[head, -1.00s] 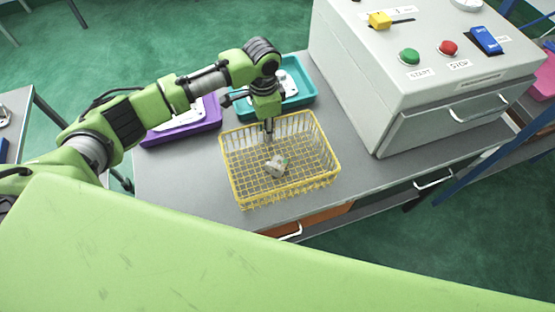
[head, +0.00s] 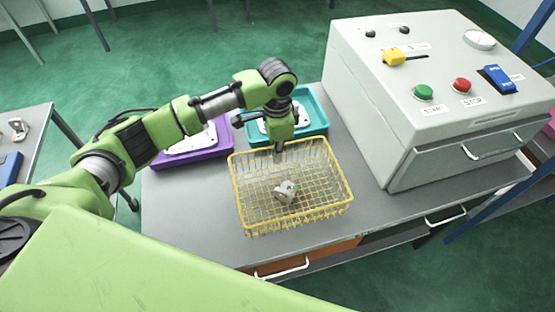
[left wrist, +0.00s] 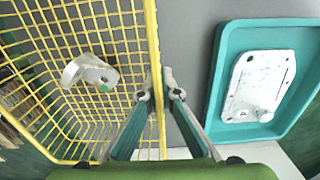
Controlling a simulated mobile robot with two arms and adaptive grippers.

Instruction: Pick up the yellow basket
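The yellow basket (head: 240,200) is a wire basket standing on the grey bench. A grey metal casting (head: 286,191) with a small green mark lies inside it. My left gripper (head: 279,155) is at the middle of the basket's back rim, pointing down. In the left wrist view the basket's yellow rim (left wrist: 152,35) runs between the two fingertips (left wrist: 160,88), one on each side and close to it; the fingers look closed on the rim. The casting (left wrist: 90,73) shows to their left, inside the basket. My right gripper is not in view.
A teal tray (head: 318,117) with a white plate stands behind the basket, and a purple tray (head: 215,148) behind it to the left. A grey machine (head: 400,150) with buttons stands to the right. The bench (head: 190,205) is bare left of the basket.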

